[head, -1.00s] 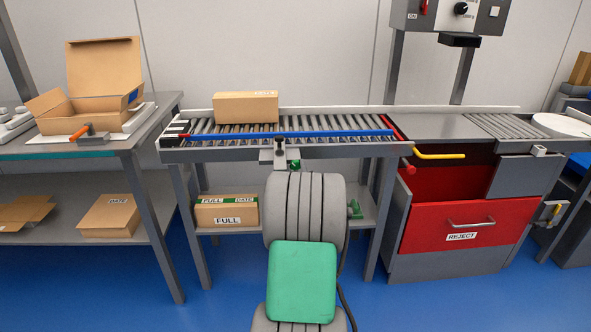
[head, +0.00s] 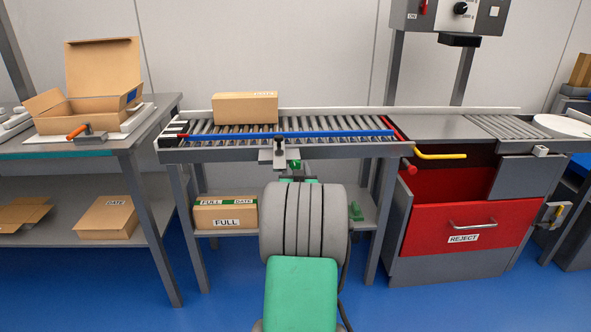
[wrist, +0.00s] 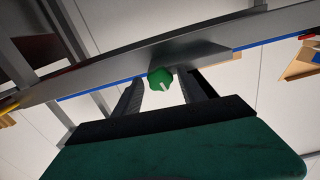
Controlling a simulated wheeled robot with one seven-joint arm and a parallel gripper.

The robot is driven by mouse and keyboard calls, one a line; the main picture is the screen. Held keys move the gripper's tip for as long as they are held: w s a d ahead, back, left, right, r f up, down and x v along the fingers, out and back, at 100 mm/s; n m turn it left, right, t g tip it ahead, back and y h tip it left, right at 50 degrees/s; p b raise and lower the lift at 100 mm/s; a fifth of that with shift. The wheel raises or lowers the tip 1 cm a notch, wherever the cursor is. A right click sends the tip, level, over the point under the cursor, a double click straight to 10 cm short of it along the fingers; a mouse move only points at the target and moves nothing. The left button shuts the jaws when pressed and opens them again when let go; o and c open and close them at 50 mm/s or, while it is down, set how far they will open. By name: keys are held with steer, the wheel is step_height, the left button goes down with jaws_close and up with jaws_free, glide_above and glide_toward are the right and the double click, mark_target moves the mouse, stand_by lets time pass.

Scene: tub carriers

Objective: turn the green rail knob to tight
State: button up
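The green rail knob (wrist: 160,79) shows in the wrist view with a pale mark on its face, below the grey rail plate. My gripper (wrist: 165,84) is open, one dark finger on each side of the knob in the picture. I cannot tell whether either finger touches it. In the head view the green knob (head: 296,165) is small, under the front edge of the roller conveyor (head: 345,151), beside a grey bracket (head: 266,156). My arm hides most of the gripper there.
A blue guide rail (head: 330,134) runs along the conveyor, with a closed carton (head: 245,108) behind it. A carton marked FULL (head: 226,215) sits on the shelf below. To the right are a yellow handle (head: 440,156) and a red REJECT drawer (head: 465,222).

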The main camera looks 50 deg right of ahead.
steer(key=shift+o, duration=0.6)
steer(key=shift+s+a+r, duration=0.1)
steer(key=shift+s+a, duration=0.2)
steer(key=shift+a, duration=0.05)
steer(key=p+v, duration=0.1)
steer(key=v, duration=0.6)
